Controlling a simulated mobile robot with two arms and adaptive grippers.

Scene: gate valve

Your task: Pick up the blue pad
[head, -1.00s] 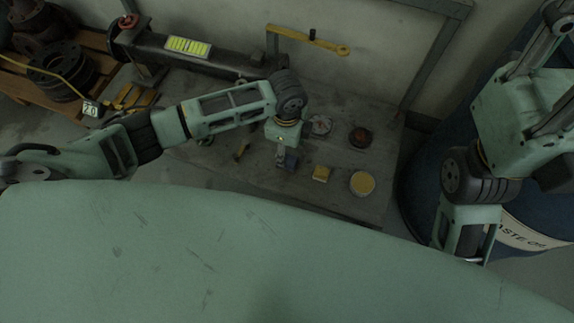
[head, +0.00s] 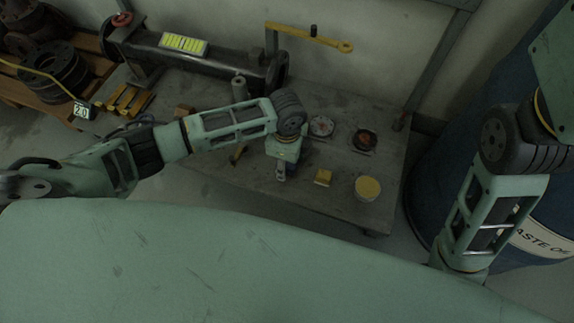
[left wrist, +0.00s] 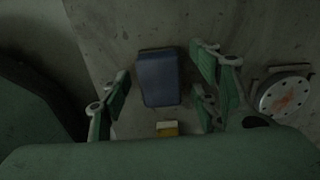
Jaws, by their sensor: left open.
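The blue pad (left wrist: 159,78) lies on the grey table top (head: 335,203). In the left wrist view it sits between the spread fingers of my left gripper (left wrist: 163,88), which is open and empty above it. In the head view my left gripper (head: 281,172) points down at the table and hides most of the pad; only a dark blue edge (head: 293,161) shows. My right arm is at the right of the head view, but its gripper is out of view.
A yellow block (head: 323,177) and a yellow-topped tin (head: 367,188) stand right of my left gripper. Behind are a round flange (head: 321,127) and a dark red-centred disc (head: 364,140). A yellow wrench (head: 310,38) is at the back. A blue waste oil drum (head: 428,190) stands right.

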